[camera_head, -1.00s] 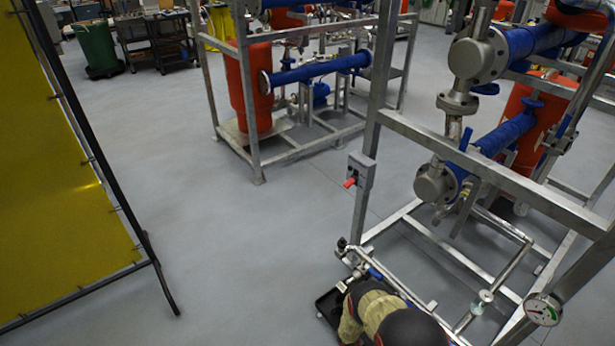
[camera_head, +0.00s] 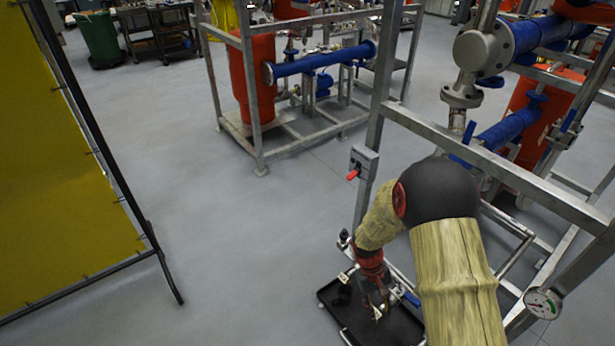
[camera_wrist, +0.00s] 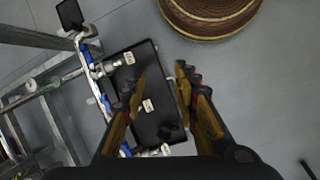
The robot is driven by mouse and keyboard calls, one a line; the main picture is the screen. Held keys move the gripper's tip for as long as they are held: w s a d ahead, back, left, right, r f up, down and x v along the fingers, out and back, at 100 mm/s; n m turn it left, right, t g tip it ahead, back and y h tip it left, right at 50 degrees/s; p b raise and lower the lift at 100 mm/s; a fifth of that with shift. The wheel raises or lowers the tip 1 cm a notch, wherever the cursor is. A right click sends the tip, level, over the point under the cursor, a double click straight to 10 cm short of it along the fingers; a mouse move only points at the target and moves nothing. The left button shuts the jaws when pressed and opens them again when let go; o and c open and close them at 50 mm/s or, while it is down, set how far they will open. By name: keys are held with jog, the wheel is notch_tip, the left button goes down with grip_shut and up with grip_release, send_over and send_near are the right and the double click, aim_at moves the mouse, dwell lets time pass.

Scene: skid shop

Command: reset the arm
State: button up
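My arm, in tan sleeves with a dark elbow, reaches down at the lower right of the head view. My gripper (camera_head: 376,304) points down over a black tray (camera_head: 408,325) beside the metal skid frame. In the wrist view my gripper (camera_wrist: 163,78) has its two fingers spread apart with nothing held between them. The tray (camera_wrist: 168,62) lies beyond the fingers and carries small white tags (camera_wrist: 148,106). The fingers and gripper body hide part of it. Its exact height below the fingertips is unclear.
The near skid frame (camera_head: 480,165) stands at the right with a red-handled switch box (camera_head: 363,163) and a gauge (camera_head: 543,303). A yellow screen (camera_head: 60,180) stands at the left. A second skid (camera_head: 262,150) is behind. The grey floor (camera_head: 240,240) between them is clear.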

jog(key=s+a+r+m+t+y, duration=0.1)
jog(key=s+r+t, duration=0.2)
jog(key=r, duration=1)
jog(key=s+a+r+m+t+y, duration=0.1)
jog(key=s+r+t, duration=0.2)
jog(key=s+r, duration=0.5)
jog(key=s+a+r+m+t+p, duration=0.1)
jog(key=s+r, duration=0.4)
jog(key=r, duration=1.4)
jog(key=shift+s+r+t+y, duration=0.2)
jog(key=shift+r+t+y, duration=0.2)
jog(key=shift+t, duration=0.5)
